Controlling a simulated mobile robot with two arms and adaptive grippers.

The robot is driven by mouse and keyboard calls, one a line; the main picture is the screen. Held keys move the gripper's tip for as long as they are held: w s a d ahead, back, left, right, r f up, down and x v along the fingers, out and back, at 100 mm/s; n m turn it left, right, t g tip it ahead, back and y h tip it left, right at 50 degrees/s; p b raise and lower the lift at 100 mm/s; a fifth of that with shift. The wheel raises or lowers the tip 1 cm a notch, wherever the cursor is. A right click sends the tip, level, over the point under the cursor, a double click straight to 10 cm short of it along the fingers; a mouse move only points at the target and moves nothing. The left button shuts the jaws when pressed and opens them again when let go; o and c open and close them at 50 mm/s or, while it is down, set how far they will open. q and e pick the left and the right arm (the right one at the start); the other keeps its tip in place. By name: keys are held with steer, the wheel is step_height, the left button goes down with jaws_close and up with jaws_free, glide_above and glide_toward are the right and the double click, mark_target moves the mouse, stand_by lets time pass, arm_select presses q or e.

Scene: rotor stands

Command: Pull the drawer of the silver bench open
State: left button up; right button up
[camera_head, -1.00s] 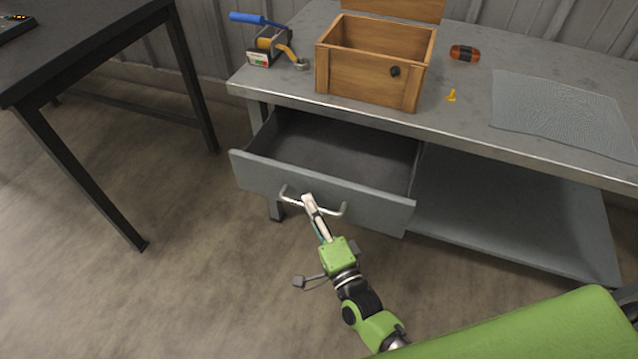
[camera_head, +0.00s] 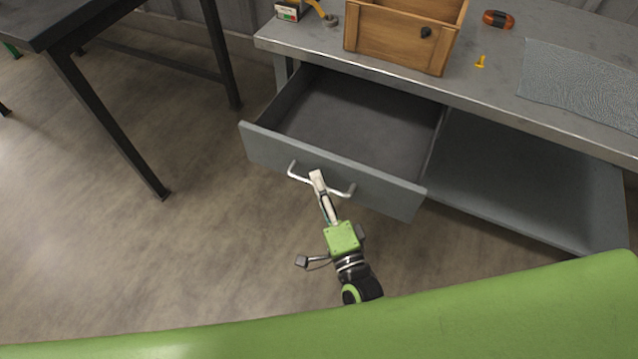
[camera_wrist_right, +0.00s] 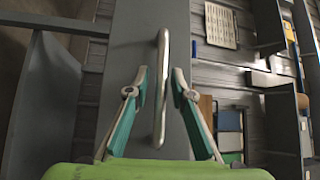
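The silver bench (camera_head: 400,88) has a grey drawer (camera_head: 330,170) that stands well open, its empty inside showing. A pale bar handle (camera_head: 340,190) crosses the drawer front. My right gripper (camera_head: 317,178) is at the middle of this handle. In the right wrist view, the handle (camera_wrist_right: 161,100) runs between the two fingers of my right gripper (camera_wrist_right: 160,78). The fingers are apart, with a visible gap on each side of the bar. The drawer front (camera_wrist_right: 150,20) lies beyond the fingertips. My left gripper does not show.
A wooden box (camera_head: 400,38), an orange-and-black item (camera_head: 497,19), a small yellow piece (camera_head: 480,62) and a grey mesh mat (camera_head: 585,85) are on the bench top. A dark table (camera_head: 65,20) stands at left. Floor between them is clear.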

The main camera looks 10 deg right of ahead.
stand_by(0.3)
steer(key=v, duration=1.2)
steer(key=shift+w+f, duration=0.1)
